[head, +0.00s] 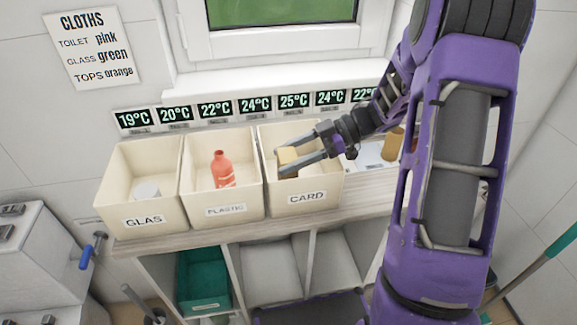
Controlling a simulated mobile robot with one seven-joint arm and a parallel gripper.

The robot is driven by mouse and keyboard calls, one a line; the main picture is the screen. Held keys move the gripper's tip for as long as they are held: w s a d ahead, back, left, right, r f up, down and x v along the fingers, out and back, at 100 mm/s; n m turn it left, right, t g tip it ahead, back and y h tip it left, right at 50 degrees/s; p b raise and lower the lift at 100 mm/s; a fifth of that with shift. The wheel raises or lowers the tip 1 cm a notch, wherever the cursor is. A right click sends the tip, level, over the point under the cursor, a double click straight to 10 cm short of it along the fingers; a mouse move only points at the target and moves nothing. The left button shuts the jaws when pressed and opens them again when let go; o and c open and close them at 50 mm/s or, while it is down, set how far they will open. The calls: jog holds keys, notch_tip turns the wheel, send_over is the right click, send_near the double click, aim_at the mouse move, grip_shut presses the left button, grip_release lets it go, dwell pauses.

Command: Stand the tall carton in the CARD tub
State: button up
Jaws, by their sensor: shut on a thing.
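The CARD tub (306,198) is the right-hand one of three cream tubs on the counter. My gripper (283,162) reaches in from the right over this tub, with its fingers pointing left. It is shut on a yellowish-tan carton (288,155), and only a small part of the carton shows between the fingers. The carton is at or just inside the tub's opening. I cannot tell how upright it is or whether its lower end touches the tub floor.
The GLAS tub (142,222) holds a whitish round item (146,190). A brown cylinder (394,144) stands to the right, partly behind my arm. Temperature displays (254,105) line the wall behind the tubs.

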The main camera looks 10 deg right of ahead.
jog(key=shift+f, duration=1.3)
jog(key=shift+f, duration=0.1)
jog(key=o, duration=1.3)
jog(key=v, duration=1.2)
jog(key=shift+p, duration=0.3)
